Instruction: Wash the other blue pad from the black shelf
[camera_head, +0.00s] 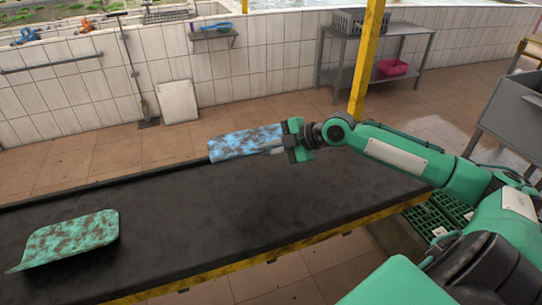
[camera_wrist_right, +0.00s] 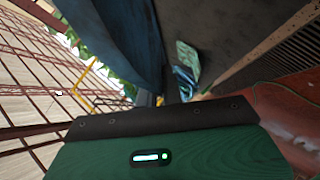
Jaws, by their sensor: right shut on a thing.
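A light blue pad (camera_head: 245,143) with brown stains is held by its right end in my right gripper (camera_head: 290,141), which is shut on it. The pad is over the far edge of the long black shelf (camera_head: 260,205); I cannot tell whether it touches the surface. In the right wrist view a dark blue sheet (camera_wrist_right: 115,40), likely this pad, fills the upper left. A teal-green pad (camera_head: 75,238) with brown stains lies on the shelf at the left, one edge curled up. A small green shape (camera_wrist_right: 187,55) also shows in the right wrist view. My left gripper is not in view.
A yellow post (camera_head: 366,60) stands behind my right arm. A metal table (camera_head: 345,75) with a grey crate and a pink basin (camera_head: 391,67) stands at the back. Green crates (camera_head: 430,220) sit below on the right. The middle of the shelf is clear.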

